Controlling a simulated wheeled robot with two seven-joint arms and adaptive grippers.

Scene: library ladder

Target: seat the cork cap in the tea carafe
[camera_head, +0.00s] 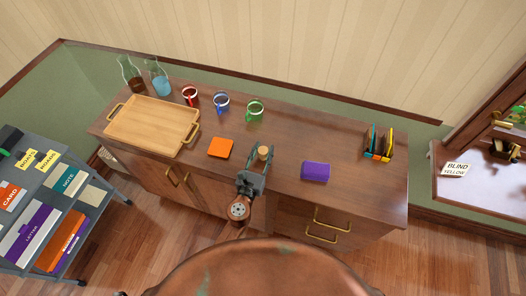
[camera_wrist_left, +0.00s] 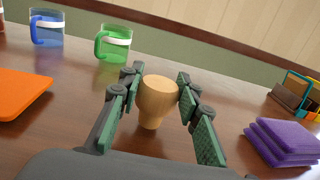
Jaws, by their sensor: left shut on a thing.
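The cork cap (camera_head: 264,152) is a light tan plug with a wide rounded top and a narrower lower end. My left gripper (camera_head: 257,166) is shut on it, over the front middle of the wooden cabinet top. In the left wrist view the cork cap (camera_wrist_left: 157,100) is upright between the green-padded fingers (camera_wrist_left: 157,88). I cannot tell its exact height above the wood. The carafe with brown liquid, the tea carafe (camera_head: 135,84), stands at the back left corner, far from the gripper; its mouth looks open. My right gripper is not in view.
A carafe with blue liquid (camera_head: 160,84) stands close beside the tea carafe. A wooden tray (camera_head: 152,124) lies before them. Red (camera_head: 190,96), blue (camera_head: 222,103) and green (camera_head: 255,111) mugs, an orange square (camera_head: 220,148), a purple stack (camera_head: 315,171) and a small rack (camera_head: 379,145) occupy the top.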

